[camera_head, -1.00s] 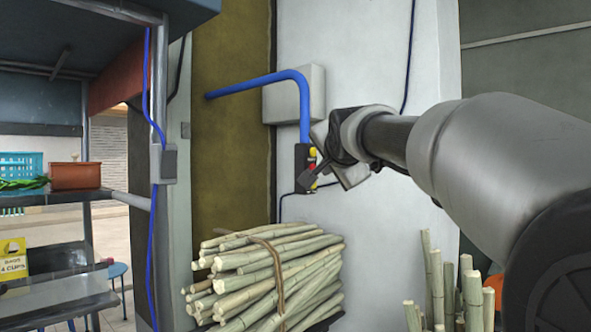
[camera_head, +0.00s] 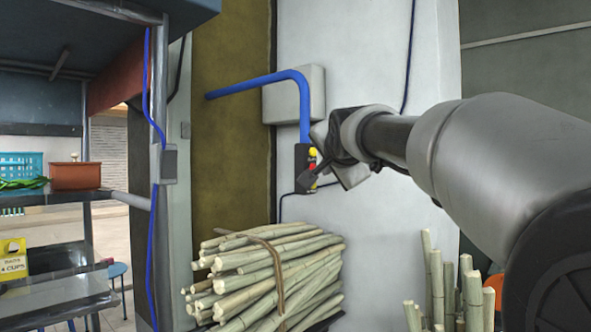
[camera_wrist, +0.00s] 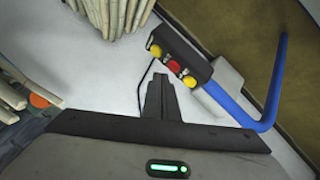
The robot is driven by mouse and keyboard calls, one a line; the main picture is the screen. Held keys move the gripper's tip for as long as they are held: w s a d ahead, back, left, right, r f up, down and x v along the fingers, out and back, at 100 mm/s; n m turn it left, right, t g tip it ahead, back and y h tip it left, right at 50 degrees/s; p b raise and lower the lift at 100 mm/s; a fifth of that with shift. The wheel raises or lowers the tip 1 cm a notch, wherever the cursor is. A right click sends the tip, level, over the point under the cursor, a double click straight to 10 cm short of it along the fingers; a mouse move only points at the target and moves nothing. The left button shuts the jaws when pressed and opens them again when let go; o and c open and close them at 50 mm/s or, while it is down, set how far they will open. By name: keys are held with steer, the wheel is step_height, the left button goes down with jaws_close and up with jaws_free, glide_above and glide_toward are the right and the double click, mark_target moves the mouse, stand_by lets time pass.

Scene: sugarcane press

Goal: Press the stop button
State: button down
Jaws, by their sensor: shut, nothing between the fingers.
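A black control box (camera_head: 301,170) hangs at the lower end of a bent blue pipe in front of the pale wall. It bears a red button (camera_head: 312,165) between two yellow ones. In the wrist view the box (camera_wrist: 184,50) lies above my fingers, with the red button (camera_wrist: 175,66) in the middle of the row. My gripper (camera_head: 308,181) is shut and empty, its tip by the lower part of the box. In the wrist view the fingertips (camera_wrist: 160,77) are just below the buttons and left of the red one. I cannot tell whether they touch the box.
A tied bundle of cane (camera_head: 270,275) lies below the control box. More cane (camera_head: 450,290) stands upright at lower right. A shelf with a terracotta planter (camera_head: 77,176) is at left.

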steer(key=shift+w+a, duration=0.35)
steer(key=shift+w+a, duration=0.3)
steer(key=shift+a, duration=0.05)
stand_by(0.9)
stand_by(0.3)
steer(key=shift+s+d+b, duration=0.3)
steer(key=shift+s+d, duration=0.3)
steer(key=shift+d, duration=0.05)
steer(key=s+d+b, duration=0.1)
steer(key=s+d, duration=0.2)
steer(key=shift+s+d, duration=0.25)
steer(key=shift+s, duration=0.05)
